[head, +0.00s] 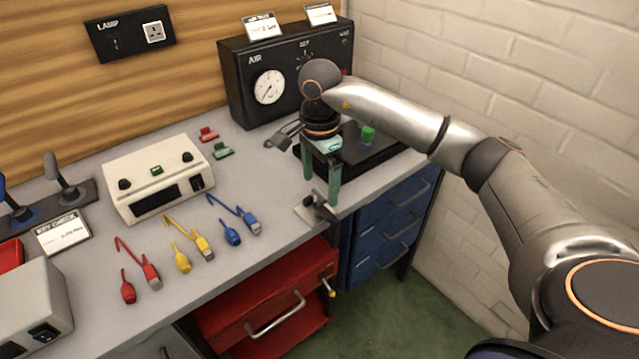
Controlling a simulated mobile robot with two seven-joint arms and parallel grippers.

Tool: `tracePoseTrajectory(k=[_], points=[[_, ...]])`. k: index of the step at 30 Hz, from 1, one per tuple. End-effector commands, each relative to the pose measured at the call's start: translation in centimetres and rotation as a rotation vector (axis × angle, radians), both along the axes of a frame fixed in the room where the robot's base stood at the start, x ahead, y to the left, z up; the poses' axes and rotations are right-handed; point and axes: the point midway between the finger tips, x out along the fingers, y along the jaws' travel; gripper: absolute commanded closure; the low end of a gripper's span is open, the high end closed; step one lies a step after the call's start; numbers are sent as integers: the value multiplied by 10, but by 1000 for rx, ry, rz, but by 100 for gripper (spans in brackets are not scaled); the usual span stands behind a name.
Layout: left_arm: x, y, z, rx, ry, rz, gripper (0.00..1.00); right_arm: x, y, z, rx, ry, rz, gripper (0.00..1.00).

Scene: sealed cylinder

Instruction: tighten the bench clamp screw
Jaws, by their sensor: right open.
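The bench clamp (317,209) sits on the bench's front edge, with a pale plate and a dark body on top. Its lower part hangs below the edge. A small yellow-tipped bar (329,288) shows below it in front of the red drawer; I cannot tell for sure whether it is the clamp's screw handle. My right gripper (321,194) points down just above the clamp, its two green fingers apart and nothing seen between them. I cannot tell whether a fingertip touches the clamp. My left gripper is out of view.
The black air panel (255,100) with a gauge stands behind my right arm. A dark tray (375,155) with a green piece (367,135) is to the right. Coloured cables and a cream box (150,170) lie left. The red drawer (270,310) stands open below the bench.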

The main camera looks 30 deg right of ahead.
Motion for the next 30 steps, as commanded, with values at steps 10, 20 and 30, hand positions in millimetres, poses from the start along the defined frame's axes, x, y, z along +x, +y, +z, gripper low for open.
tracePoseTrajectory(k=[10,20,30], points=[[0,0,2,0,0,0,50,0,0,-16,0,0,0,3],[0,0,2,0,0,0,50,0,0,-15,1,0,0,25],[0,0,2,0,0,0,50,0,0,-15,1,-1,0,63]])
